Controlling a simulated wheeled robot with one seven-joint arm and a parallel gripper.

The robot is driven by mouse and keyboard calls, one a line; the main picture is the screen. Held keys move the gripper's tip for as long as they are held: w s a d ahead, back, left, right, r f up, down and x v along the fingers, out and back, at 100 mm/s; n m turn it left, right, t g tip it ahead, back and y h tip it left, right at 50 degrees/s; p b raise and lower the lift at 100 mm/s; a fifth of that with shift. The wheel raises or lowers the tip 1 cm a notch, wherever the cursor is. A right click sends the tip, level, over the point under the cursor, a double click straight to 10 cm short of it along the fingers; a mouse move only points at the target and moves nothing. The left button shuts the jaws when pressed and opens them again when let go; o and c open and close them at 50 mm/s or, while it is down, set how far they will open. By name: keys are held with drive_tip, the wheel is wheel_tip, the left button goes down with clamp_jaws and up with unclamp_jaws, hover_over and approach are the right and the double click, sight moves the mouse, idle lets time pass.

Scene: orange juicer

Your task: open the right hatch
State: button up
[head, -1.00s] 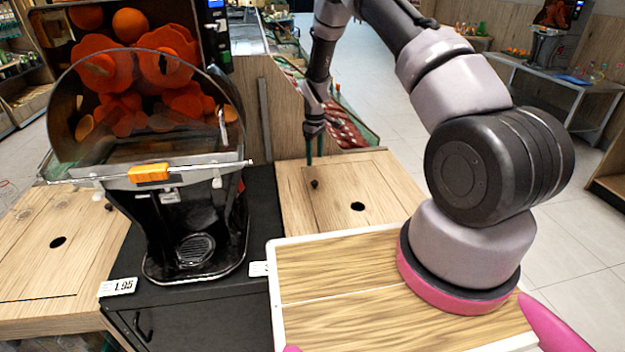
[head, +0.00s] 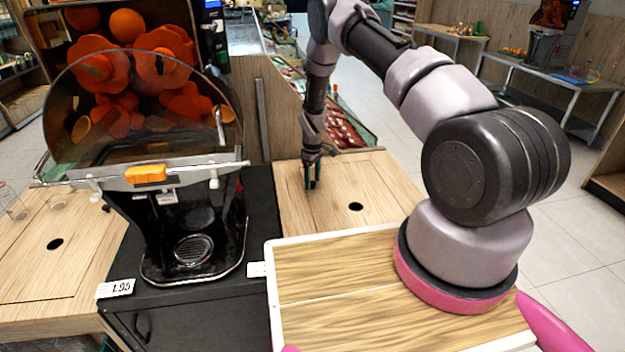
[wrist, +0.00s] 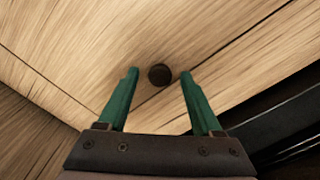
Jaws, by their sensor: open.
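The right hatch (head: 345,182) is a light wooden panel lying flat and closed in the counter right of the juicer. I cannot tell exactly how far down the fingertips reach.
The orange juicer (head: 190,220) stands on a black cabinet (head: 200,310) to the left. A wooden divider (head: 251,110) rises behind it. A left wooden counter (head: 50,270) has its own hole and faint clear glasses. Open floor lies to the right.

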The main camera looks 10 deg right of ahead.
clamp_jaws()
idle(1.3)
